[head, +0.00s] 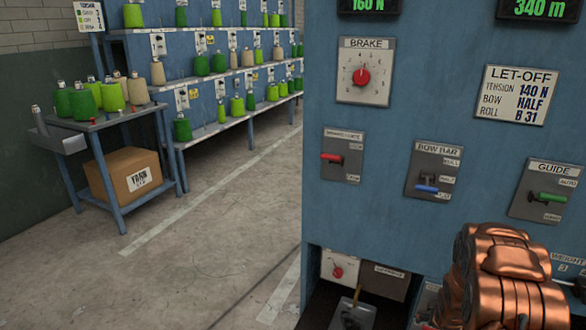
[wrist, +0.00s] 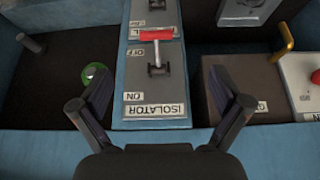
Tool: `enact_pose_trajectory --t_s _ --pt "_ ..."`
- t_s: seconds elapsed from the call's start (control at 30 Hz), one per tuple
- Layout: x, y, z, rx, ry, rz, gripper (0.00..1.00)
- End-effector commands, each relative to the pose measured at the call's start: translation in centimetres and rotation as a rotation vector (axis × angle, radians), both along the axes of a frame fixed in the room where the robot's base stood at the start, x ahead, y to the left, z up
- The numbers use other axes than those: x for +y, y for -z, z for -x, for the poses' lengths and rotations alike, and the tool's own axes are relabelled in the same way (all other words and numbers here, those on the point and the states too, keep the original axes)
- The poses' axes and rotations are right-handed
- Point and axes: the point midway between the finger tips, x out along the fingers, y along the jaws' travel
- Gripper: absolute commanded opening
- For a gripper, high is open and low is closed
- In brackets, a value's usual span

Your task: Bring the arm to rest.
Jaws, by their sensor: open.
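My gripper (wrist: 158,76) is open in the wrist view, with its two dark fingers spread apart and nothing between them. Below it is a grey isolator plate (wrist: 150,108) with a red-handled lever (wrist: 157,36), upside down in this view. The fingers appear to be on either side of the plate; whether they touch anything is not clear. In the head view, my copper-coloured arm (head: 502,270) is at the lower right, in front of the blue machine panel (head: 400,222). My gripper's fingers are not seen there.
The panel carries a brake dial (head: 362,78), a bow bar lever (head: 427,185) and a guide lever (head: 552,196). A yarn box (head: 122,178) sits under a cone table at left. Open floor (head: 215,250) lies left of the machine.

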Motion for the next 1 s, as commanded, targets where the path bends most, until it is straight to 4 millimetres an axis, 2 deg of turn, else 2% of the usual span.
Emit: enact_pose_trajectory --t_s 0.03,0.27,0.53,0.77,1.0 --pt "0.5 -3.0 -0.1 0.010 -0.009 0.009 1.00" --pt "3.4 -11.6 1.6 0.095 -0.038 0.027 1.00" --pt "7.7 -21.1 4.9 0.193 -0.075 0.027 1.00" --pt "11.8 -28.8 8.5 0.268 -0.115 0.011 1.00" --pt "16.3 -36.0 13.3 0.347 -0.169 -0.017 1.00"
